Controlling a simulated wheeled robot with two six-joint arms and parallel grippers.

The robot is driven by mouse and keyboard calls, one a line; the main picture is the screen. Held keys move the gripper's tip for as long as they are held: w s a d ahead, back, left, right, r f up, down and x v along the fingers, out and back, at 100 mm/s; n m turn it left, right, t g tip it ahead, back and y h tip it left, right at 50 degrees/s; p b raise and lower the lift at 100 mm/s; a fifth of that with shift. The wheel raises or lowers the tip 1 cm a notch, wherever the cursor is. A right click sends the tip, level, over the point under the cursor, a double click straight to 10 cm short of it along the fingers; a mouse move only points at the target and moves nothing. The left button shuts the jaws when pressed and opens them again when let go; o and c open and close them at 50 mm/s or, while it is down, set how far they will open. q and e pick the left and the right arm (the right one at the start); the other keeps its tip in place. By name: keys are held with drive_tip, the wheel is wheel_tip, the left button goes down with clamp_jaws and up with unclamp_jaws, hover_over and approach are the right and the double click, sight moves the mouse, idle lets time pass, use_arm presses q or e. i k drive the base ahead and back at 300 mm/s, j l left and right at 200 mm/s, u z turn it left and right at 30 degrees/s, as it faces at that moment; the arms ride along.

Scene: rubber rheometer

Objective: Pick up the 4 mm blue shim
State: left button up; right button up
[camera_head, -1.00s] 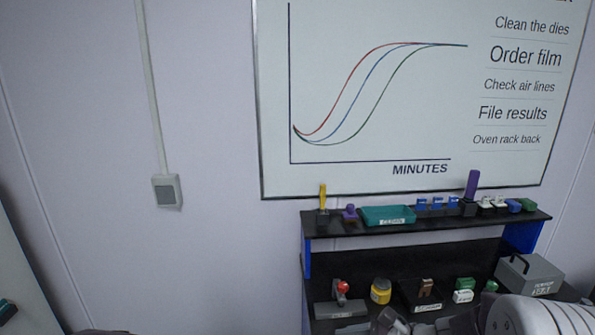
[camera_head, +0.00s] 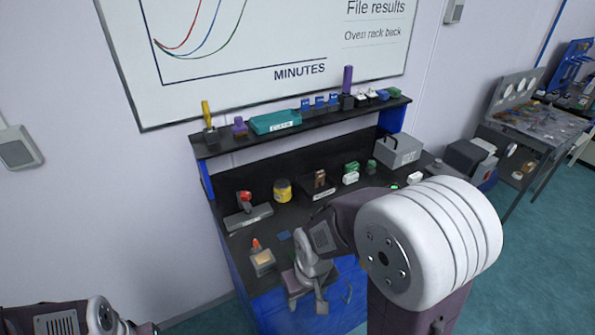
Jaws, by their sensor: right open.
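A small flat blue piece (camera_head: 284,235) lies on the dark bench top, just left of my right wrist. It may be the 4 mm blue shim, but its marking is too small to read. My right gripper (camera_head: 307,303) is open and empty, pointing down near the bench's front edge, in front of and a little right of the blue piece, apart from it in the picture. My left arm is at the lower left corner; its gripper end (camera_head: 145,328) is cut by the picture edge and its jaws are unclear.
The bench (camera_head: 240,237) holds a grey box with an orange-red top (camera_head: 262,260), a yellow jar (camera_head: 282,191), a red-knobbed tool (camera_head: 245,202) and a grey case (camera_head: 399,151). A raised shelf (camera_head: 220,142) carries a teal tray (camera_head: 275,122) and small blue blocks (camera_head: 320,101).

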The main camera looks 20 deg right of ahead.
sight(305, 102)
drive_tip(key=i+l+z, duration=0.1)
drive_tip(key=z, duration=1.25)
drive_tip(key=l+u, duration=0.5)
drive_tip(key=k, duration=0.05)
